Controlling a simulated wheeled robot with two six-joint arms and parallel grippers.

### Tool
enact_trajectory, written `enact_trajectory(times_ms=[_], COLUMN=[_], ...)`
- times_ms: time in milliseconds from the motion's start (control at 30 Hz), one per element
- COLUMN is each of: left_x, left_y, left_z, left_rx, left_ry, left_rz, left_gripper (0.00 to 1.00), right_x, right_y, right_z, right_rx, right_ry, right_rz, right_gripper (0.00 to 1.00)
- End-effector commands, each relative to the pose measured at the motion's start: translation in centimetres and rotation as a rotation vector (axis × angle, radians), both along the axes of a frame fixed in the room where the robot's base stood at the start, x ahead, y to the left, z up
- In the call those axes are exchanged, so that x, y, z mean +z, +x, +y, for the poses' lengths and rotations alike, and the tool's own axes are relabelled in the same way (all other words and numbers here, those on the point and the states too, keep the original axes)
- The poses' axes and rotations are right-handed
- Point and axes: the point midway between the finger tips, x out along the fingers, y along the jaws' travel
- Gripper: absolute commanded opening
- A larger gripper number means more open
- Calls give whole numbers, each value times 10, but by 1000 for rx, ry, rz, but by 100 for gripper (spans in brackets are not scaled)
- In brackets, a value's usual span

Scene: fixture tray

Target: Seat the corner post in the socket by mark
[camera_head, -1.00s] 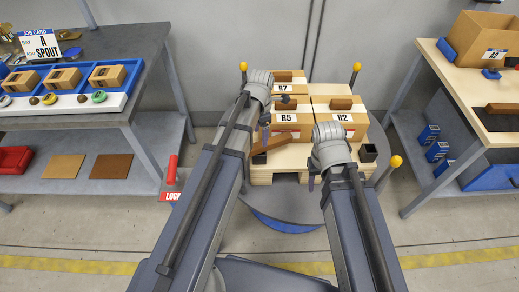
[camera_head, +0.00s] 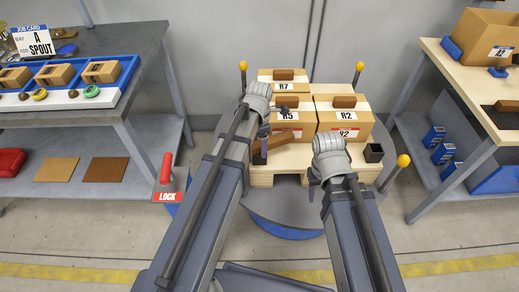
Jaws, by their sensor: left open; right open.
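A round base holds a pale pallet (camera_head: 290,179) with stacked boxes. Yellow-knobbed posts stand around it: one back left (camera_head: 243,66), one back right (camera_head: 359,67) and one front right (camera_head: 403,161). A small dark square socket (camera_head: 374,153) sits at the pallet's right front corner. A brown bar (camera_head: 289,138) lies slanted in front of the R5 box (camera_head: 289,117); I cannot tell if it is the corner post. My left gripper (camera_head: 265,130) is open near the bar's left end, partly hidden by its wrist. My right gripper (camera_head: 312,186) is open at the pallet's front. No socket mark is readable.
The R7 box (camera_head: 287,86) and R2 box (camera_head: 343,117) are on the pallet. A red LOCK handle (camera_head: 168,168) stands left of it. A grey bench (camera_head: 120,42) with a blue parts tray is left; a wooden-topped bench (camera_head: 459,72) is right.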

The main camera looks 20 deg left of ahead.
Motion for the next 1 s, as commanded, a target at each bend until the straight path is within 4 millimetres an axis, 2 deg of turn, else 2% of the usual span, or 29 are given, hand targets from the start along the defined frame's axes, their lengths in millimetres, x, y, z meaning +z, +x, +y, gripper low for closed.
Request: enact_trajectory(times_ms=[100,767,1000], left_x=[1,1,1], left_y=[0,0,0], left_z=[0,0,0], left_rx=[0,0,0], left_ry=[0,0,0], left_rz=[0,0,0], left_gripper=[75,1,0], right_x=[1,1,1], right_y=[0,0,0], right_z=[0,0,0], right_rx=[0,0,0], right_ry=[0,0,0], right_rz=[0,0,0], right_gripper=[50,50,50])
